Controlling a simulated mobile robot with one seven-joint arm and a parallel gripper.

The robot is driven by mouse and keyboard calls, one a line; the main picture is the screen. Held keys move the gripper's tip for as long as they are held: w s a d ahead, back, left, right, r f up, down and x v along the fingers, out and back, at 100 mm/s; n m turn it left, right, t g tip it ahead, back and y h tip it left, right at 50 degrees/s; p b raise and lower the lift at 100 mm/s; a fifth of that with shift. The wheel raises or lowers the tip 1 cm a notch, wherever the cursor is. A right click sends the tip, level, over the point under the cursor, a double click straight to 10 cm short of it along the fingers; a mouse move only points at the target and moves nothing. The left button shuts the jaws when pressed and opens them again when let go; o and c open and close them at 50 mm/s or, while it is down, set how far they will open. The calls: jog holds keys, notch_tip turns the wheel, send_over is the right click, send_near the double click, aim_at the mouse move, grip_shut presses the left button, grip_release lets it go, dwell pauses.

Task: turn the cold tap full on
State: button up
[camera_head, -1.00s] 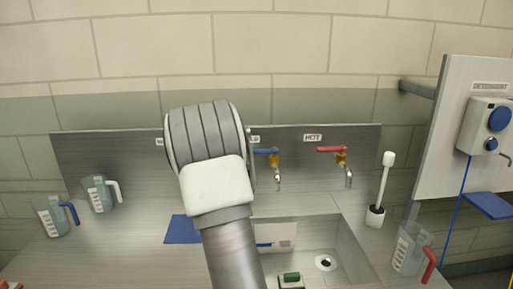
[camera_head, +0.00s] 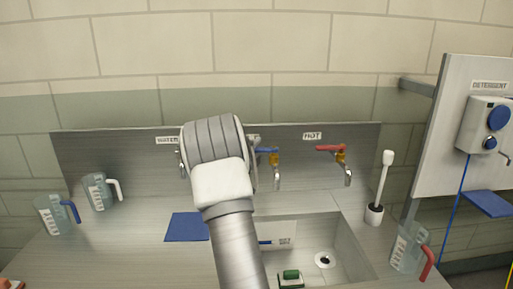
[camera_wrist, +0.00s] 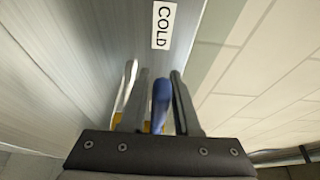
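The cold tap (camera_head: 274,159) has a blue lever (camera_head: 266,150) and a brass body on the steel back panel, just right of my arm in the head view. In the wrist view its blue lever (camera_wrist: 160,98) stands between the two grey fingers of my gripper (camera_wrist: 158,78). The fingers are apart, with a gap showing on the lever's right; whether the left finger touches it I cannot tell. The COLD label (camera_wrist: 162,25) lies beyond the fingertips. In the head view my arm hides that label and most of my gripper.
The hot tap (camera_head: 340,158) with a red lever is to the right. A sink (camera_head: 345,245) lies below, with a brush (camera_head: 384,185) in a holder beside it. Jugs (camera_head: 98,192) stand at the left and another jug (camera_head: 408,245) at the right. A blue mat (camera_head: 186,227) lies left of the sink.

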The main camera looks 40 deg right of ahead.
grip_shut()
dwell(1.1)
